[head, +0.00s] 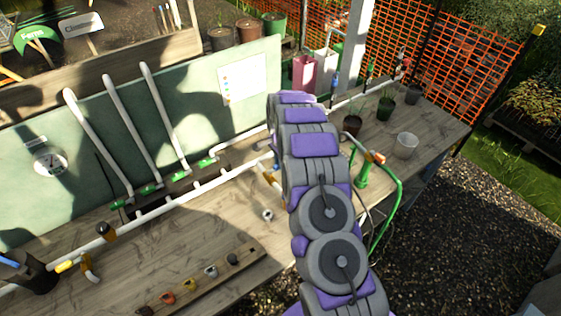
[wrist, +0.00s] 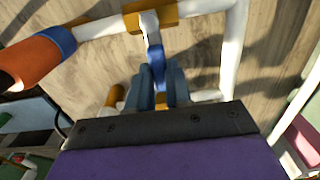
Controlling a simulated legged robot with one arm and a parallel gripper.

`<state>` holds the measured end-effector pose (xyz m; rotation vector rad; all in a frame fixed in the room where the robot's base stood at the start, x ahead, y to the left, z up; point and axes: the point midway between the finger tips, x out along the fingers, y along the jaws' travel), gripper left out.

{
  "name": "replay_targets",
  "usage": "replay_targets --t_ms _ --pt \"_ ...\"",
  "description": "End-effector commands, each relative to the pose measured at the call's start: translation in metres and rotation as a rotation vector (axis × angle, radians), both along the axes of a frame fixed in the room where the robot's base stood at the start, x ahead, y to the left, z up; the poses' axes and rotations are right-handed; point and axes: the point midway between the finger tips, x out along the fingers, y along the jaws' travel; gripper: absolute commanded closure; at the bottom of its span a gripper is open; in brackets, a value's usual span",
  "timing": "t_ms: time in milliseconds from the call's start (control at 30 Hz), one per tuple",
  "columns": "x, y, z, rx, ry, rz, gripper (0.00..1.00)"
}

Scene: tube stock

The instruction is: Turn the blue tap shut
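The blue tap (wrist: 154,56) shows in the wrist view as a blue lever with a pale upper end, on a brass body (wrist: 155,16) in a white pipe. My gripper (wrist: 160,72) is at the lever, its two blue-grey fingers on either side of it. I cannot tell whether they press on it or stand slightly apart. The lever's lower end is partly hidden between the fingers. In the head view my arm hides the gripper and most of the tap, and only a small bit of blue (head: 276,163) shows beside the arm.
White pipes (head: 195,190) run along the wooden bench (head: 210,235). In the wrist view an orange cylinder with a blue collar (wrist: 38,58) is at left. A green hose (head: 385,225) and a green stand (head: 362,176) are right of my arm. Pots stand farther back.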

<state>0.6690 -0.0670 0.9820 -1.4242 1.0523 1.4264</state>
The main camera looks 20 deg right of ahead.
Motion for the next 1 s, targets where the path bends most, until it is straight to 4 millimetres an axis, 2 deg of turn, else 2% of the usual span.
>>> replay_targets --t_ms 33,267,567,767,1000 --pt "0.001 0.000 0.001 0.001 -0.003 -0.001 0.77" --pt "0.000 0.000 0.000 0.000 -0.001 0.000 0.55" --pt "0.000 0.000 0.003 0.000 -0.001 0.001 0.55" --pt "0.000 0.000 0.029 0.000 0.000 0.001 0.55" --pt "0.002 0.000 0.084 -0.001 -0.004 0.000 0.55"
